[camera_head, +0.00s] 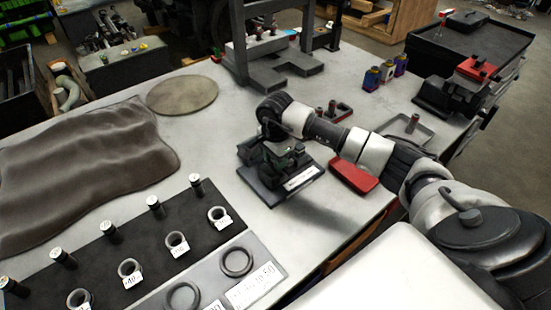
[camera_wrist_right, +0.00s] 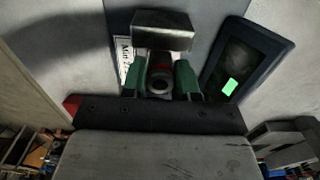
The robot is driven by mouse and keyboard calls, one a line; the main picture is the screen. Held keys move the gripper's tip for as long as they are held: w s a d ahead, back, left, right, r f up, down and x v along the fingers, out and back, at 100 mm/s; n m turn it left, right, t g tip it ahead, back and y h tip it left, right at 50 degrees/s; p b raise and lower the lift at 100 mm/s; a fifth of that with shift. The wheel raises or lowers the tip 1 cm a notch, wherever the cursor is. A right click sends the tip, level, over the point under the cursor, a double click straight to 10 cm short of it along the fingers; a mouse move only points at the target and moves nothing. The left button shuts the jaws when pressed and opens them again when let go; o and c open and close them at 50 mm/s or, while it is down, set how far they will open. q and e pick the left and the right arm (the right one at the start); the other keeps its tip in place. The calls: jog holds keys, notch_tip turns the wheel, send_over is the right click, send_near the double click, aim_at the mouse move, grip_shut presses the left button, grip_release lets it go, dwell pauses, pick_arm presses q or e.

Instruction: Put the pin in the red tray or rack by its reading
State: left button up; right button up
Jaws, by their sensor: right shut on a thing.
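My right gripper (camera_head: 284,152) reaches over a dark gauge stand (camera_head: 262,184) with a white label on the bench. In the right wrist view its green fingers (camera_wrist_right: 160,80) are shut on a pin (camera_wrist_right: 160,87), seen end-on as a dark round end with a red part behind it. The pin lies just below a grey metal block (camera_wrist_right: 162,30); whether they touch I cannot tell. A gauge display (camera_wrist_right: 230,87) beside it has a lit green patch, its figures unreadable. A shallow red tray (camera_head: 354,176) lies right of the stand. My left gripper is out of view.
A black rack (camera_head: 150,245) with several upright pins and labelled rings lies at front left. A grey tray (camera_head: 428,132) with a pin stands behind my arm. Bare bench lies left of the stand.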

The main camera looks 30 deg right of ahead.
jog(key=shift+r+p, duration=1.35)
jog(key=shift+r, duration=1.25)
